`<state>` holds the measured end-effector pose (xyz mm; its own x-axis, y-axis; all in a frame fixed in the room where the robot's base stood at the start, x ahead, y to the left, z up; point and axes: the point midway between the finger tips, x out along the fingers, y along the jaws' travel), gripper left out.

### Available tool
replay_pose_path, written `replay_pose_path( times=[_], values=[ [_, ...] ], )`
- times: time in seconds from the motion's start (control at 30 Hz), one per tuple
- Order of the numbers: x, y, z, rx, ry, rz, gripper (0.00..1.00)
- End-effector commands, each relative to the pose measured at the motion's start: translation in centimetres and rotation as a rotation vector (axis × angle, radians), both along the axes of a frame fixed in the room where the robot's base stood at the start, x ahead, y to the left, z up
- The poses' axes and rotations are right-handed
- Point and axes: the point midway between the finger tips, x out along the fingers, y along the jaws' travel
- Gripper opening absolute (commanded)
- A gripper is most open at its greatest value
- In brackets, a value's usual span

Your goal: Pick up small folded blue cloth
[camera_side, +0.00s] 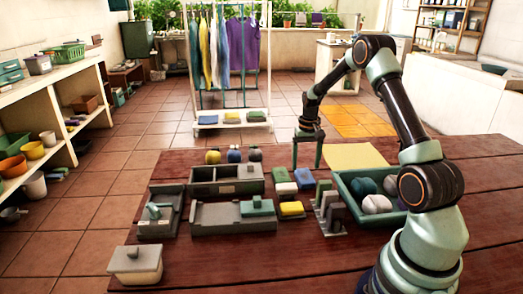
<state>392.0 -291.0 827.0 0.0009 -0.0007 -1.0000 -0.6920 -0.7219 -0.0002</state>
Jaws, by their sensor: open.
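A small blue folded piece (305,179), which looks like the folded blue cloth, lies on the dark red wooden table right of the grey trays. My gripper (306,166) points down just above it, with its two fingers apart and nothing seen between them. The fingertips appear near the far edge of the blue piece; whether they touch it or how high they are, I cannot tell.
A green-and-white block (284,182) lies close left of the blue piece, and a yellow block (291,209) lies nearer. A grey slotted rack (333,222) and a teal crate (346,193) with rolled cloths stand right. Grey trays (233,222) stand left. The front table is mostly clear.

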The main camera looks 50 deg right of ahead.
Motion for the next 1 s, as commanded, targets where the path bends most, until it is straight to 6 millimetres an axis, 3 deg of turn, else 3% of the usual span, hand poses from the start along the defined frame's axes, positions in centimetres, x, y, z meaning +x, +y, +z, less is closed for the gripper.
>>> replay_pose_path(
  times=[0.27,0.57,0.63,0.77,1.0],
  values=[
    [-0.2,0.3,-3.9,0.002,0.002,0.0,0.82],
    [-0.2,0.3,-4.4,0.001,0.001,0.0,0.82],
    [-0.2,0.3,-4.4,0.001,0.001,0.0,0.63],
    [-0.2,0.3,-4.4,0.001,0.001,0.0,0.14],
    [-0.2,0.2,-4.3,0.001,0.001,0.0,0.13]
  ],
)
